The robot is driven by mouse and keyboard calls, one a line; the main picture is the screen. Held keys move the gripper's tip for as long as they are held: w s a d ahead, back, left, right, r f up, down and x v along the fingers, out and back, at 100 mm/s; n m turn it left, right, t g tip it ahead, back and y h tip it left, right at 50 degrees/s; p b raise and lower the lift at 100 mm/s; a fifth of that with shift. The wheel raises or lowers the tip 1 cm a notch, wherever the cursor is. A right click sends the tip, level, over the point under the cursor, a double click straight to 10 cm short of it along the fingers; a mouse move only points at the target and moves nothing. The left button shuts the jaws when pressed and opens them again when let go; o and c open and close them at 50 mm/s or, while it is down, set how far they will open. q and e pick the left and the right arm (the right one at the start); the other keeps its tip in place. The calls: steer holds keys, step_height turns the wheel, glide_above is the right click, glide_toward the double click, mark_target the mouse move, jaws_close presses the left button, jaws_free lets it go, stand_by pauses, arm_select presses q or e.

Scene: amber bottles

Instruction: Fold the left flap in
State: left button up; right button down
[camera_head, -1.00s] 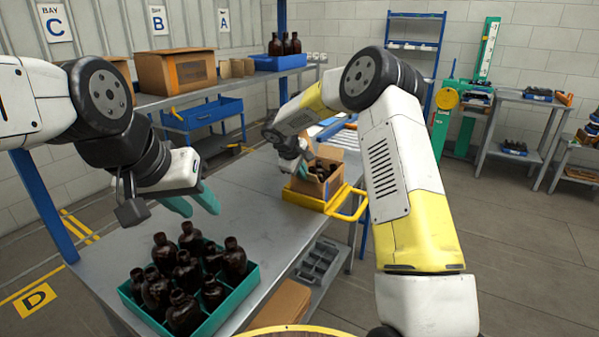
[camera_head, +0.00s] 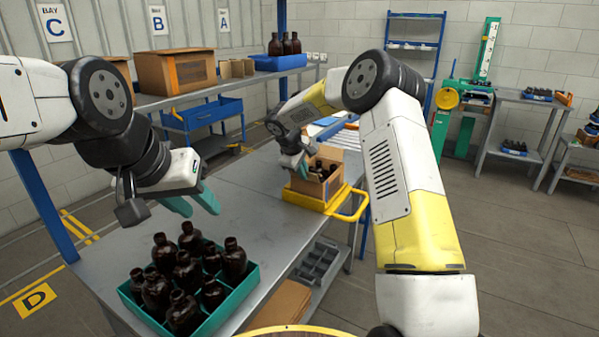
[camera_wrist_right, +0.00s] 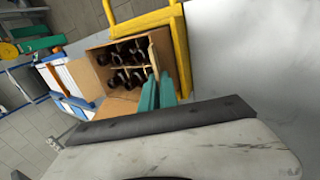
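An open cardboard box (camera_head: 309,188) holding dark bottles stands in a yellow frame on the table's far end. In the right wrist view its opening faces me, with brown flaps at its left (camera_wrist_right: 84,77) and lower side (camera_wrist_right: 117,106). My right gripper (camera_head: 303,167) is at the box's left edge; in the wrist view its two teal fingers (camera_wrist_right: 158,92) lie close together beside the box's lower right edge. I cannot tell whether they touch a flap. My left gripper (camera_head: 192,203) is open and empty above the table, behind the bottle tray.
A teal tray (camera_head: 236,308) of amber bottles stands on the near table. The yellow frame (camera_head: 350,207) has a handle sticking out to the right. Bare table (camera_head: 262,205) lies between tray and box. A shelf with boxes stands behind.

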steer(key=shift+w+d+r+g+y, duration=0.2)
steer(key=shift+w+g+y, duration=0.15)
steer(key=shift+g, duration=0.25)
steer(key=shift+w+d+r+g+y, duration=0.15)
steer(key=shift+w+g+y, duration=0.1)
steer(key=shift+g+y, duration=0.3)
steer(key=shift+w+d+g+y, duration=0.2)
steer(key=shift+g+y, duration=0.15)
steer(key=shift+g, duration=0.3)
steer(key=shift+w+d+g+y, duration=0.15)
steer(key=shift+g+y, duration=0.2)
steer(key=shift+g, duration=0.25)
steer(key=c, duration=1.6)
jaws_free()
